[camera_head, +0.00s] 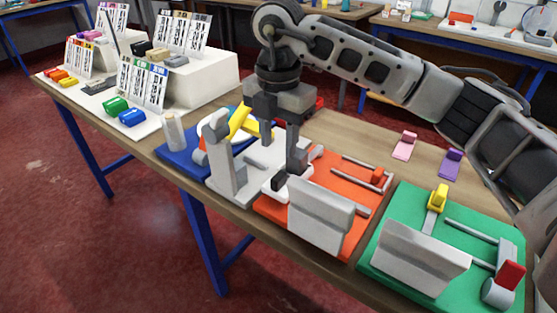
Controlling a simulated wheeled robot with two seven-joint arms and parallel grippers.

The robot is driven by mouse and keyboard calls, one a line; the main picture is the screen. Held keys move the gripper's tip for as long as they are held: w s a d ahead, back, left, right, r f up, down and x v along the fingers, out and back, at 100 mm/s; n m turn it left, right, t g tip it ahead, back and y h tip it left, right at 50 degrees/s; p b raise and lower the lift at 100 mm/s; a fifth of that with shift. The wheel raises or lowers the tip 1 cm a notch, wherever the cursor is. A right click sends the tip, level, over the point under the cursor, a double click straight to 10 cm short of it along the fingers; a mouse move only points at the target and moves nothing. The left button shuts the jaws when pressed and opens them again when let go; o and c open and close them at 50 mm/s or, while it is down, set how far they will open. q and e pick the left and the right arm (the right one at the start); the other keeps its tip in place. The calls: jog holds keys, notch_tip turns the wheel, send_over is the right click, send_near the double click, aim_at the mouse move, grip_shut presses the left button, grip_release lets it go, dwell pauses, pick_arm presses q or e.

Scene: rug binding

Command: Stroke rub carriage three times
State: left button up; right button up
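My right gripper (280,155) comes in from the right, pointing down over the seam between a white board and the orange board (343,239). Its two fingers are apart, with nothing clearly visible between them. A small black-and-white block (279,183), possibly the rub carriage, is just below the nearer finger at the orange board's left edge; I cannot tell whether they touch. The orange board bears a grey slanted block (319,215), two rails (360,168) and a small orange block (377,176). My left gripper is not in view.
A green board (380,287) with rails, a yellow clamp and a red-tipped part lies to the right. White upright parts (222,160) and a blue board (180,157) are left of the gripper. Pink (404,147) and purple (450,164) pieces lie behind. Sample cards stand at far left.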

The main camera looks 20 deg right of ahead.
notch_tip(320, 180, up, 9)
dwell(0.7)
